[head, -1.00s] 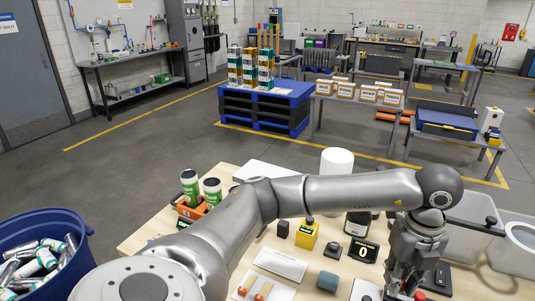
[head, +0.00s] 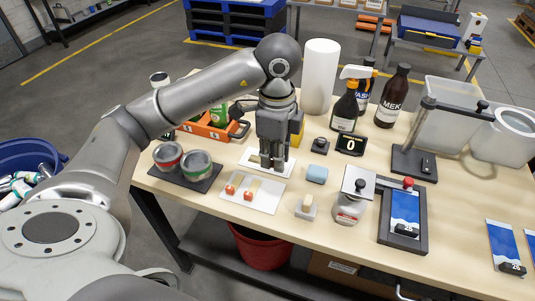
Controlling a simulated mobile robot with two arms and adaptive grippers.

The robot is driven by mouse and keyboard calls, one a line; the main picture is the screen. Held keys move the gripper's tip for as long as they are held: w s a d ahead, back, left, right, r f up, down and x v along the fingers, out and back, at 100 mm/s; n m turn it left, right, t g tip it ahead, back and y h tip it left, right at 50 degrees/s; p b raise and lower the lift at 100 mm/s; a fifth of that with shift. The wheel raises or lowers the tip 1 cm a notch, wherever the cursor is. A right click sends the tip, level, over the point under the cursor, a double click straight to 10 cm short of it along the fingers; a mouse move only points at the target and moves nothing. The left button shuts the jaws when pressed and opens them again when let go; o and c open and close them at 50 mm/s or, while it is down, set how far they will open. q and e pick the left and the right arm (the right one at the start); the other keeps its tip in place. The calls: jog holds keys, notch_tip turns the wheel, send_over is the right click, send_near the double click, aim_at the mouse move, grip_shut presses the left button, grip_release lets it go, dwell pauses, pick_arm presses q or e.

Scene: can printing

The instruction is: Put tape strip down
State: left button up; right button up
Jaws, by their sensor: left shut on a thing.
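My left gripper (head: 271,164) points straight down over a flat white card (head: 287,171) in the middle of the table. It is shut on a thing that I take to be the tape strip. The strip is too small and too hidden by the fingers to make out clearly. The fingertips are at or just above the card; I cannot tell whether they touch it. My right gripper is out of view.
A white tray (head: 268,203) with red-ended pieces lies in front of the card. Two open cans (head: 197,165) stand on a dark mat at left, near an orange carrier (head: 206,131).

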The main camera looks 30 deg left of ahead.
pick_arm(q)
jog(key=w+a+f, duration=0.1)
jog(key=w+f, duration=0.1)
jog(key=w, duration=0.1)
jog(key=w+a+f+p, duration=0.1)
jog(key=w+a+f, duration=0.1)
jog(key=w+f, duration=0.1)
jog(key=w+a+f+p, duration=0.1)
jog(key=w+a+f, duration=0.1)
jog(key=w+f, duration=0.1)
jog(key=shift+a, duration=0.1)
notch_tip(320, 180, down, 3)
jog(key=shift+w+a+r+p, duration=0.1)
jog(key=shift+w+a+p, duration=0.05)
jog(key=shift+p, duration=0.9)
jog(key=shift+f, duration=0.45)
jog(key=shift+f, duration=0.15)
jog(key=o, duration=0.7)
